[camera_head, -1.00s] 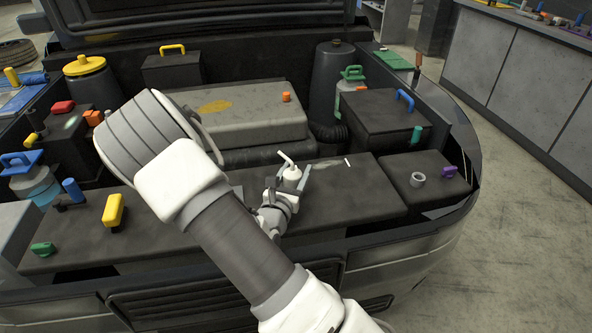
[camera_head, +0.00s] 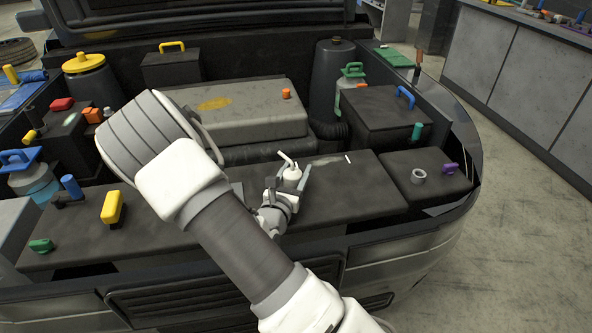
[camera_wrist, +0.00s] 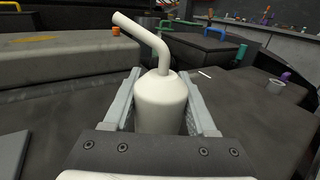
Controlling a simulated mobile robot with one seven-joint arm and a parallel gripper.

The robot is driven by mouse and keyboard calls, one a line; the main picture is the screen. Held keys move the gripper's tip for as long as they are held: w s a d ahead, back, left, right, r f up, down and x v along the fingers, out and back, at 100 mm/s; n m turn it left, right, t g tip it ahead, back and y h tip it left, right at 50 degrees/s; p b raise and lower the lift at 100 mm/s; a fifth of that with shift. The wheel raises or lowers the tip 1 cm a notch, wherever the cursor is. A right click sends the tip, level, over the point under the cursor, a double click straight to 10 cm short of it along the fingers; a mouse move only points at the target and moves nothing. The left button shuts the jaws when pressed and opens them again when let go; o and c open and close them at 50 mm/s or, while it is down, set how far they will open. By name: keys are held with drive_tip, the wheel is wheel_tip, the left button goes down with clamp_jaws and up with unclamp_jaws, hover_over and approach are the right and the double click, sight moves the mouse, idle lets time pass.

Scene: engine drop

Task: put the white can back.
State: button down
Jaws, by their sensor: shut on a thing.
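The white can (camera_wrist: 160,103) has a rounded shoulder and a long bent spout (camera_wrist: 143,38). In the wrist view it stands upright between the two fingers of my gripper (camera_wrist: 165,110), which is shut on it. The can's lower part is hidden behind the gripper body. In the head view the can (camera_head: 292,172) and my gripper (camera_head: 290,183) are over the front middle of the dark engine bay cover (camera_head: 345,200). I cannot tell whether the can touches the cover.
A yellow handle (camera_head: 112,207) stands on the cover at left. A grey ring (camera_head: 418,177) and a purple cap (camera_head: 450,168) sit at right. A large grey engine block (camera_head: 240,115) rises behind. The cover right of my gripper is mostly clear, with a small white stick (camera_head: 348,159).

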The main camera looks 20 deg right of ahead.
drive_tip(key=shift+f, duration=0.1)
drive_tip(key=shift+c, duration=0.6)
unclamp_jaws()
